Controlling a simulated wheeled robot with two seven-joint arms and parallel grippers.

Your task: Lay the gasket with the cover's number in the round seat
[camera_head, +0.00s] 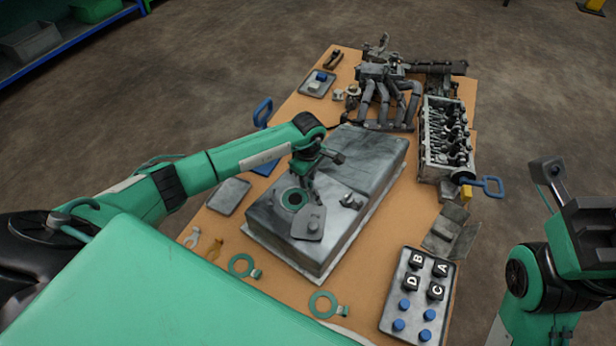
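A large grey metal block (265,220) lies mid-table. A round opening with a greenish rim and dark centre, the round seat (293,199), is in its top. A grey cover plate (309,223) lies beside the opening; I cannot read a number on it. Two green ring gaskets with small tabs lie on the table in front of the block, one on the left (233,266) and one nearer me (313,303); their markings are too small to read. My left gripper (308,175) is above the block, near the seat; its fingers are hard to make out. My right gripper (568,205) is at the right edge, off the table.
A tray (391,325) holds lettered black blocks and blue pegs at the front right. A cylinder head (430,150) and pipes (385,90) fill the back right. A blue-handled tool (482,184) sticks out there.

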